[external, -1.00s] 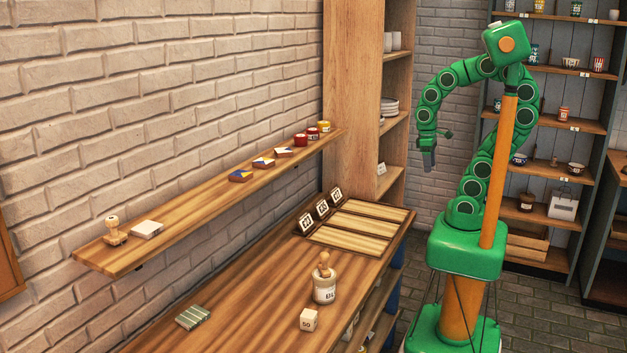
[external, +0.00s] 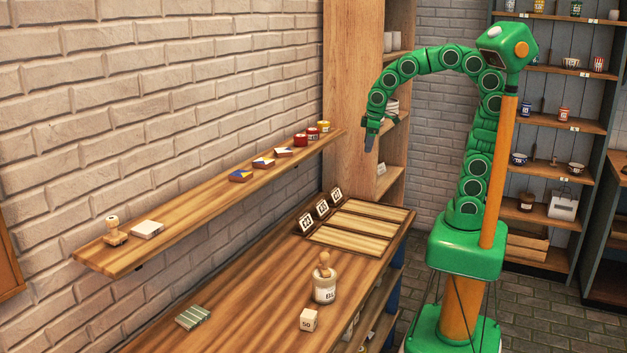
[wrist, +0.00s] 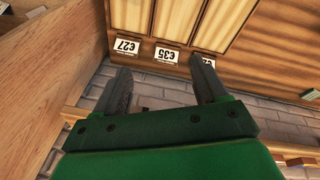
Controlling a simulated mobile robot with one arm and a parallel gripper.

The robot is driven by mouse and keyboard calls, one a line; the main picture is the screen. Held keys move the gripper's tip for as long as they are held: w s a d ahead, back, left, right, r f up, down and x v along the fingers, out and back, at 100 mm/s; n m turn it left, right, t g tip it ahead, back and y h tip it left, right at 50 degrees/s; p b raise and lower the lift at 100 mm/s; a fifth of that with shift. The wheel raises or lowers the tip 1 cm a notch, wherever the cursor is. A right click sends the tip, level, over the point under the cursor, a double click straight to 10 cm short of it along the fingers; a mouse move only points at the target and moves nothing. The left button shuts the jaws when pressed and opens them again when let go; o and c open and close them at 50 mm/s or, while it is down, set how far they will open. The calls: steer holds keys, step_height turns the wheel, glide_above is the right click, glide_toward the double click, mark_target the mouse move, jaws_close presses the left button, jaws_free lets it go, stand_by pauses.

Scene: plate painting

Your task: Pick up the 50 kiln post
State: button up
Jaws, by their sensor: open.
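The 50 kiln post (external: 308,320) is a small pale block marked "50". It stands on the wooden workbench (external: 240,290) near its front edge in the external view. My gripper (external: 370,143) hangs high above the far end of the bench, well away from the post, pointing down. In the wrist view my gripper (wrist: 162,85) shows two grey fingers apart with nothing between them. The post does not show in the wrist view.
A labelled jar (external: 325,288) with a wooden stamp stands just behind the post. A ribbed green block (external: 193,317) lies to the left. A wall shelf (external: 205,222) overhangs the bench's back. Price signs (external: 322,209) and pale panels (external: 360,221) occupy the far end.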

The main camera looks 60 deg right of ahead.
steer(key=w+a+n+t+h, duration=0.2)
steer(key=w+a+n+h, duration=0.45)
steer(key=w+a, duration=0.5)
steer(key=w+a+n+t, duration=0.15)
steer(key=a+n, duration=0.25)
steer(key=a, duration=0.6)
steer(key=n+t+y, duration=0.6)
steer(key=n+y, duration=0.1)
steer(key=n, duration=0.7)
glide_above(303, 317)
steer(key=s+d, duration=0.2)
steer(key=d, duration=0.5)
step_height(303, 317, down, 19)
steer(key=s+a+f+n, duration=0.1)
steer(key=f+n, duration=0.1)
steer(key=f, duration=0.1)
steer(key=s+a+f+n+t+y, duration=0.1)
steer(key=s+a+f+n, duration=0.1)
steer(key=f+n, duration=0.1)
steer(key=s+a+f+n, duration=0.1)
steer(key=f+n, duration=0.2)
steer(key=f, duration=0.2)
steer(key=shift+s+a+f+n+t+y, duration=0.1)
steer(key=shift+s+a+n+t+y, duration=0.05)
steer(key=shift+a+n+t+y, duration=0.15)
steer(key=shift+w+f, duration=0.25)
steer(key=shift+w, duration=0.1)
steer(key=shift+x, duration=3.5)
steer(key=shift+w+d+r, duration=0.1)
steer(key=shift+r, duration=0.05)
